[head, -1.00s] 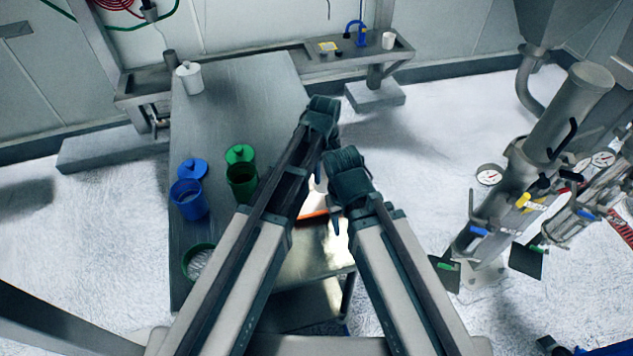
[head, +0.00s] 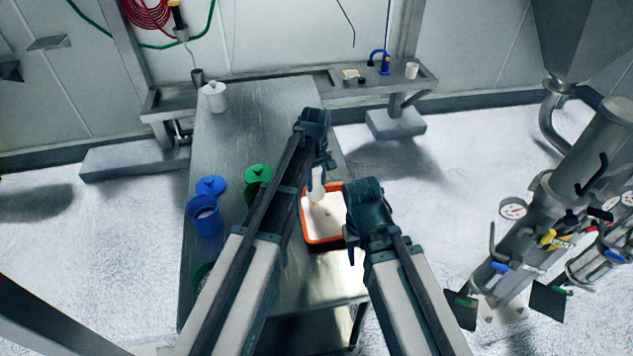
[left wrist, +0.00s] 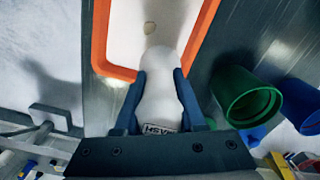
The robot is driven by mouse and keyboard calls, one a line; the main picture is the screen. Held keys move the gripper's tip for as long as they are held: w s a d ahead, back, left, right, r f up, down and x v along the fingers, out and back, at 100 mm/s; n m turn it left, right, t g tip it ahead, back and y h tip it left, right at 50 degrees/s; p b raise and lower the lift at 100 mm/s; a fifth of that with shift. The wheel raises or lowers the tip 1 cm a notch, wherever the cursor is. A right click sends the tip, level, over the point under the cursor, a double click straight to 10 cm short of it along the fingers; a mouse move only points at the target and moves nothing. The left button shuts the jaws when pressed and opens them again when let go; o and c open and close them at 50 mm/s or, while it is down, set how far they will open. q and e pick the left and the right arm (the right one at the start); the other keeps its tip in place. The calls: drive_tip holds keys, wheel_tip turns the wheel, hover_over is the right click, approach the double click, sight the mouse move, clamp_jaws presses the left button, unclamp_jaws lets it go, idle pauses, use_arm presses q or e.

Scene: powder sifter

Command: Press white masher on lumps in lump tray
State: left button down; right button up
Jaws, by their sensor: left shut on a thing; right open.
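The lump tray (head: 306,228) has an orange rim and a white inside, and sits on the metal table. My left gripper (left wrist: 156,98) is shut on the white masher (left wrist: 160,103), which carries a partly visible label. In the head view the masher (head: 317,186) hangs at the tray's far side; I cannot tell whether its lower end touches the tray. My right gripper (head: 352,250) is open and empty by the tray's right side.
A green container (left wrist: 245,95) and a blue container (head: 206,216) stand left of the tray. A blue lid (head: 211,186) and a green lid (head: 258,174) lie beside them. A white lidded jar (head: 214,97) stands at the table's far end. The table's far middle is clear.

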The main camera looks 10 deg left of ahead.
sight(316, 194)
use_arm(q)
drive_tip(key=shift+f+b, duration=2.1)
drive_tip(key=shift+f, duration=0.35)
use_arm(e)
drive_tip(key=shift+f, duration=2.4)
use_arm(q)
drive_tip(key=shift+f+b, duration=0.55)
drive_tip(key=shift+b, duration=0.05)
use_arm(e)
drive_tip(key=shift+f, duration=0.6)
use_arm(q)
wheel_tip(316, 194, up, 8)
drive_tip(key=p, duration=0.7)
drive_tip(key=shift+f+p, duration=0.15)
drive_tip(key=shift+p, duration=0.2)
use_arm(e)
wheel_tip(316, 194, up, 8)
drive_tip(key=shift+f, duration=0.2)
use_arm(q)
drive_tip(key=shift+f, duration=0.1)
